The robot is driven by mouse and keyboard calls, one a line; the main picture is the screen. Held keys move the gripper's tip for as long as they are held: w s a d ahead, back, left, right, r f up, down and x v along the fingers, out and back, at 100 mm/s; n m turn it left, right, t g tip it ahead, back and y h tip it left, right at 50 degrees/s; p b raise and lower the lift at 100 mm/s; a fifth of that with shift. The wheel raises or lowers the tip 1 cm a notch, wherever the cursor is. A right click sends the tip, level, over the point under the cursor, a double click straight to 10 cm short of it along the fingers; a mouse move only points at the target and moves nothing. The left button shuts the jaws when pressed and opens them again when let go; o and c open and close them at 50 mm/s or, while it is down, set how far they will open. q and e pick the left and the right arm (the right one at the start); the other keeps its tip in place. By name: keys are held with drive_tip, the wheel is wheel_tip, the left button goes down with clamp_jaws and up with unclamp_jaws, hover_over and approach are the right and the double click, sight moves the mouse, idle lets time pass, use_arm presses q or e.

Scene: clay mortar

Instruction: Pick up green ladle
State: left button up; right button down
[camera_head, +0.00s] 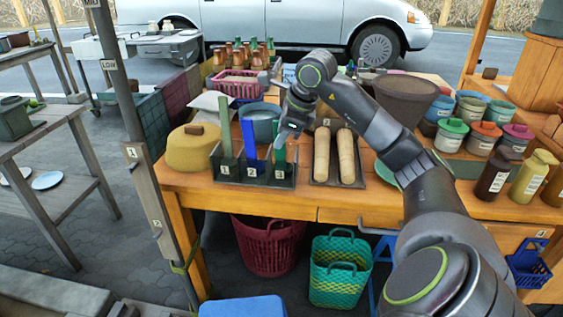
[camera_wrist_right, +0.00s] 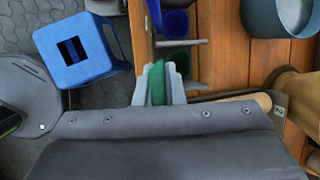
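In the head view, a dark divided holder (camera_head: 268,178) stands near the table's front edge. A pale green upright (camera_head: 225,125) stands in its slot 1, a blue one (camera_head: 248,140) in slot 2 and a darker green ladle (camera_head: 279,156) in slot 3. My right gripper (camera_head: 288,131) is at the top of the slot 3 ladle and partly hides it. In the right wrist view, the grey fingers (camera_wrist_right: 159,85) press close on both sides of the green ladle (camera_wrist_right: 158,80). Its lower end is hidden in the holder. My left gripper is not in view.
A yellow lidded pot (camera_head: 193,150) is left of the holder and a blue-grey pot (camera_head: 262,118) behind it. Rolling pins (camera_head: 322,155) lie in a tray to the right. A dark mortar (camera_head: 408,95) stands farther right. A blue stool (camera_wrist_right: 82,47) is below the table edge.

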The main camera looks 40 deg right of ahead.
drive_tip(key=shift+r, duration=0.1)
drive_tip(key=shift+r, duration=0.2)
wheel_tip(320, 180, up, 8)
drive_tip(key=shift+r+p, duration=0.25)
drive_tip(key=shift+p, duration=0.35)
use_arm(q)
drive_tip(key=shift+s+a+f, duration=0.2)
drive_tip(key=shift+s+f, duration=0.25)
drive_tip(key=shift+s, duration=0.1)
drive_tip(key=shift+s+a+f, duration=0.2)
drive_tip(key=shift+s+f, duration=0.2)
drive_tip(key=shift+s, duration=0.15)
use_arm(e)
drive_tip(key=shift+r, duration=0.5)
